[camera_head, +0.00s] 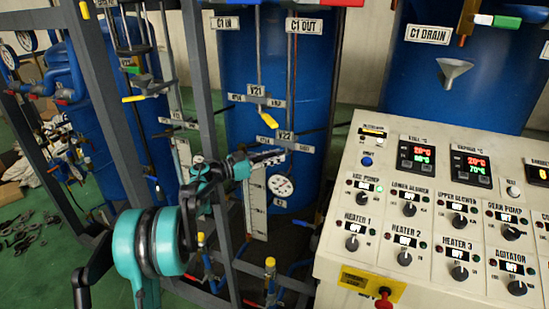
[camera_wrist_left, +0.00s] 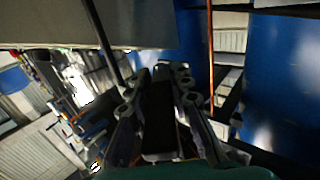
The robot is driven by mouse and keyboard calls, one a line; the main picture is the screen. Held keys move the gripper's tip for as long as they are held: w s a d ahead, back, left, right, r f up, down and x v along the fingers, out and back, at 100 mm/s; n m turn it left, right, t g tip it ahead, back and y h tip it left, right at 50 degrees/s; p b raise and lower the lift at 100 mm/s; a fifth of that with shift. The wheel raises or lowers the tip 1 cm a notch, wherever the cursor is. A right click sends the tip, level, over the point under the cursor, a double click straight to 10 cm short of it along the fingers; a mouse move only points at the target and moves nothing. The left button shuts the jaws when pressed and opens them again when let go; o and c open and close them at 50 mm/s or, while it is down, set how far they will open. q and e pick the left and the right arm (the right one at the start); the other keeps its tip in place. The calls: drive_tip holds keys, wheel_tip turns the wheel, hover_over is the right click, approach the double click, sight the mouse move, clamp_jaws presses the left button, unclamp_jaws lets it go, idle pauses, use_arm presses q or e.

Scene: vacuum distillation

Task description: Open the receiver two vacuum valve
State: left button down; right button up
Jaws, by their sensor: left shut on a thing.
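My left gripper (camera_head: 266,157) reaches in front of the blue tank marked C1 OUT, just below the V22 label (camera_head: 286,136). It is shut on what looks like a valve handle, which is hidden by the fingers. In the left wrist view the dark fingers (camera_wrist_left: 172,75) point away from the camera, and I cannot make out the held piece. A yellow lever (camera_head: 268,120) shows just above the gripper, under the V21 label (camera_head: 255,90). I cannot tell from the labels which valve is the receiver two vacuum valve. My right gripper is out of view.
A round gauge (camera_head: 281,186) sits right below the gripper. Grey frame posts (camera_head: 203,75) stand close to my left arm. A control panel (camera_head: 335,242) with knobs and displays fills the right. Yellow-capped valves (camera_head: 270,264) and blue pipes lie low in the middle.

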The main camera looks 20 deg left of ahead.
sight(253, 162)
use_arm(q)
drive_tip(key=shift+r, duration=0.1)
drive_tip(key=c, duration=1.4)
unclamp_jaws()
drive_tip(key=shift+o, duration=0.2)
drive_tip(key=v, duration=1.2)
drive_tip(key=shift+a, duration=0.1)
